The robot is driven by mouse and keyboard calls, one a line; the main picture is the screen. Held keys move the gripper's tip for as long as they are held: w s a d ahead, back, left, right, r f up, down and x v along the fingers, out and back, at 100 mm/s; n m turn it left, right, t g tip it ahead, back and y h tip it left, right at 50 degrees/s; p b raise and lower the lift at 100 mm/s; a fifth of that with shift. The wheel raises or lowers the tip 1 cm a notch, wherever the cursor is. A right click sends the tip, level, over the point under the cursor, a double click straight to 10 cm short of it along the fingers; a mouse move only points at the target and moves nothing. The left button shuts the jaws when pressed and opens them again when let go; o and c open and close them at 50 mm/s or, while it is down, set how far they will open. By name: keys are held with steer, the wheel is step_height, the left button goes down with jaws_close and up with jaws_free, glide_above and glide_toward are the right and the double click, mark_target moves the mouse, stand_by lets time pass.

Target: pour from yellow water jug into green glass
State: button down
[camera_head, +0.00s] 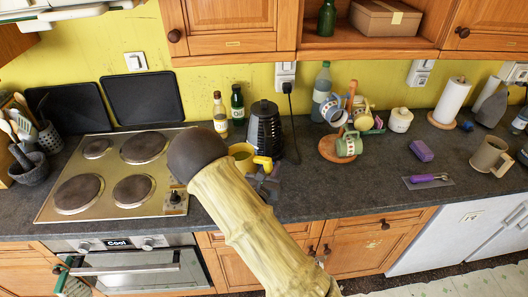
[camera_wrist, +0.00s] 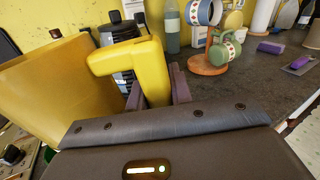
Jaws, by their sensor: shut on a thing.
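The yellow water jug (camera_head: 242,149) shows partly behind my arm in the head view, over the counter just right of the stove. In the wrist view its body (camera_wrist: 50,85) fills the left side. My gripper (camera_wrist: 157,88) is shut on the jug's handle (camera_wrist: 128,56), one finger on each side; in the head view my gripper (camera_head: 264,186) is partly hidden by my arm. No whole green glass is in sight. A small green patch shows below the jug at the wrist view's lower left; I cannot tell whether it is the glass.
The stove (camera_head: 112,178) lies left of the jug. A black kettle (camera_head: 264,127) and two bottles (camera_head: 237,104) stand close behind it. A mug tree (camera_head: 335,146) stands to the right. Bare counter (camera_head: 310,195) lies in front of the mug tree.

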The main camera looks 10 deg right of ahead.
mark_target(264, 160)
steer(key=shift+g+h, duration=0.3)
steer(key=shift+h, duration=0.3)
steer(key=r, duration=0.1)
steer(key=a+r, duration=0.1)
steer(key=a+r+p, duration=0.1)
steer(key=shift+w+r, duration=0.2)
steer(key=shift+r, duration=0.2)
steer(key=shift+f, duration=0.25)
